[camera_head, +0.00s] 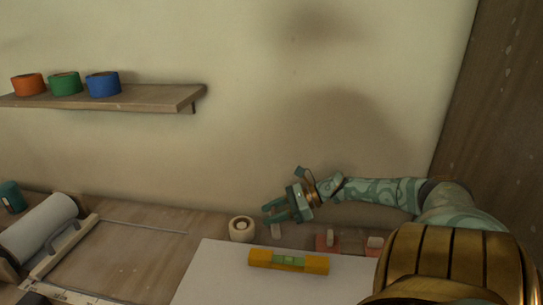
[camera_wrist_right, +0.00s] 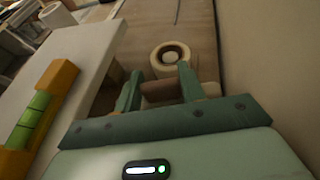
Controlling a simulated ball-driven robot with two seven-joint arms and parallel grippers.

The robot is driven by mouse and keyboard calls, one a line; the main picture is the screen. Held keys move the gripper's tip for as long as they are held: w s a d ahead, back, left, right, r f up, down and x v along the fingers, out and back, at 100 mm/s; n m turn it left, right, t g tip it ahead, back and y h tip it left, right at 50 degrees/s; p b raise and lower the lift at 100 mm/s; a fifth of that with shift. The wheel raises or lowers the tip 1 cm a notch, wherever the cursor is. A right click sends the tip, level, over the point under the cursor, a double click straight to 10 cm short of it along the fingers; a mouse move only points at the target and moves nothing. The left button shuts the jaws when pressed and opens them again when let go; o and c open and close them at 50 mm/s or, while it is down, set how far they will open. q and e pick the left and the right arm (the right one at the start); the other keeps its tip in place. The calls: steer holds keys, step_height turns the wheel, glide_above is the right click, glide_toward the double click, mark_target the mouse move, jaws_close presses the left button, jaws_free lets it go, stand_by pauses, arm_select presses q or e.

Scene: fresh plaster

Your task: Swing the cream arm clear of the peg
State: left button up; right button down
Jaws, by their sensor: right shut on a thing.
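My right gripper (camera_head: 268,213) reaches in from the right, low over the back of the bench, pointing left. In the right wrist view its fingers (camera_wrist_right: 160,76) are shut on a brownish-cream piece (camera_wrist_right: 164,91) lying across between them. In the head view a small upright cream piece (camera_head: 276,231) shows just below the fingertips; I cannot tell if it is the held piece. I cannot single out the peg. My left gripper is not in view.
A cream ring-shaped roll (camera_head: 241,236) stands just left of my right gripper. A yellow level (camera_head: 289,261) with a green window lies on a white board (camera_head: 215,265) in front. A paper roll (camera_head: 38,226) is at left; a shelf (camera_head: 150,98) holds tape rolls. The wall is close behind.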

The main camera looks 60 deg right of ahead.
steer(key=c, duration=0.8)
jaws_free()
steer(key=shift+c, duration=0.2)
